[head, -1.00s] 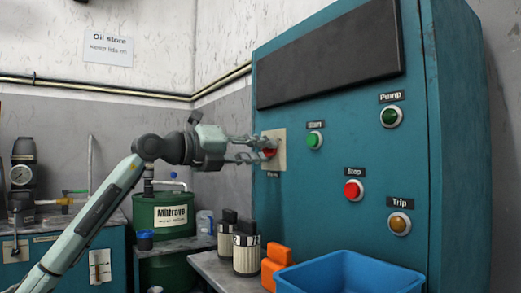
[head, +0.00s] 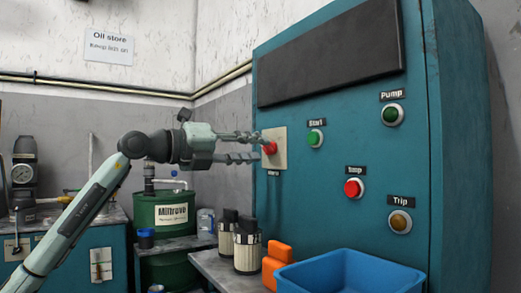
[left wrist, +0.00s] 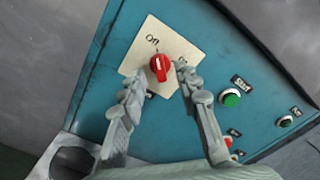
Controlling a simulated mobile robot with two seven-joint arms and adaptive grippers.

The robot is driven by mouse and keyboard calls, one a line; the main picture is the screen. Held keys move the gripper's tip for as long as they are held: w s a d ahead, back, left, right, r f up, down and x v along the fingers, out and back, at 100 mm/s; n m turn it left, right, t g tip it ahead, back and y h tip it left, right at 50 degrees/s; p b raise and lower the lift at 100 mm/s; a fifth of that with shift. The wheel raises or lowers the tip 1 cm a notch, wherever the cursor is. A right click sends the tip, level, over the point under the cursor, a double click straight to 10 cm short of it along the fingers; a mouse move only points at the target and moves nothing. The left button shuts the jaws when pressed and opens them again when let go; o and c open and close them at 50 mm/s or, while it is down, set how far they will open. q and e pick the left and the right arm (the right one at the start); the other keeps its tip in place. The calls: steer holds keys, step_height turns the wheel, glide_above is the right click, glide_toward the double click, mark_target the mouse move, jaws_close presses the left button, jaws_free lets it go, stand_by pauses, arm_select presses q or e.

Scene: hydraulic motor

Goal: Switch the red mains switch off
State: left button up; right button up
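The red mains switch (head: 270,148) is a rotary knob on a cream plate (head: 281,150) at the left of the teal cabinet front. In the left wrist view the knob (left wrist: 160,68) has a white mark pointing roughly up toward a label (left wrist: 152,38) that I cannot read for sure. A second label is partly hidden by the right finger. My left gripper (head: 257,146) is open in front of the plate, its fingertips (left wrist: 160,80) to either side of and just short of the knob. I see no contact. My right gripper is not in view.
The cabinet carries a green start button (head: 315,138), a red stop button (head: 353,188), and pump (head: 392,114) and trip (head: 400,222) lamps. Below stand a blue bin (head: 350,272), orange parts (head: 276,262) and dark-topped filters (head: 247,250). An oil drum (head: 165,215) stands behind my arm.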

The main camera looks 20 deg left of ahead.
arm_select(q)
steer(key=v, duration=0.9)
steer(key=shift+s+a, duration=0.2)
steer(key=shift+s, duration=0.05)
